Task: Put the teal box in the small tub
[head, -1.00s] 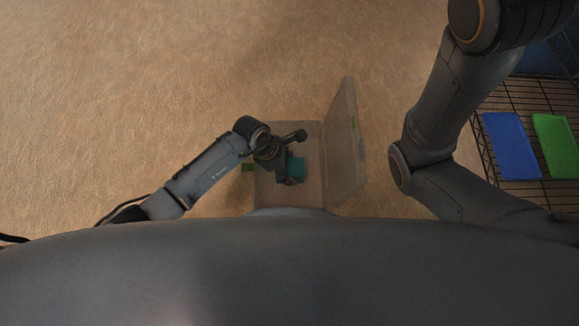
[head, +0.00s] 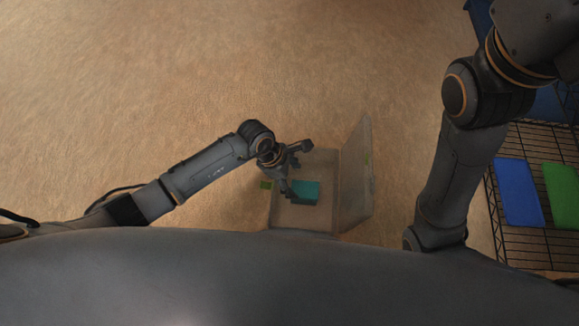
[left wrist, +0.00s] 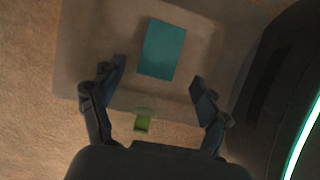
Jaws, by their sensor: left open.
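The teal box (head: 306,191) lies inside the small tub (head: 322,160), a translucent pale tub with green latches and its lid standing open on the right. In the left wrist view the teal box (left wrist: 162,49) rests on the floor of the tub (left wrist: 88,45), clear of its walls. My left gripper (head: 294,168) is over the tub, up and left of the box in the head view. Its fingers (left wrist: 158,78) are spread and empty, and the box shows beyond them, apart from both. My right arm is in view, but its gripper is not.
The open lid (head: 356,180) stands up at the tub's right side. A wire rack (head: 510,228) at the right holds a blue panel (head: 518,192) and a green panel (head: 562,185). The tan floor left of and beyond the tub is clear.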

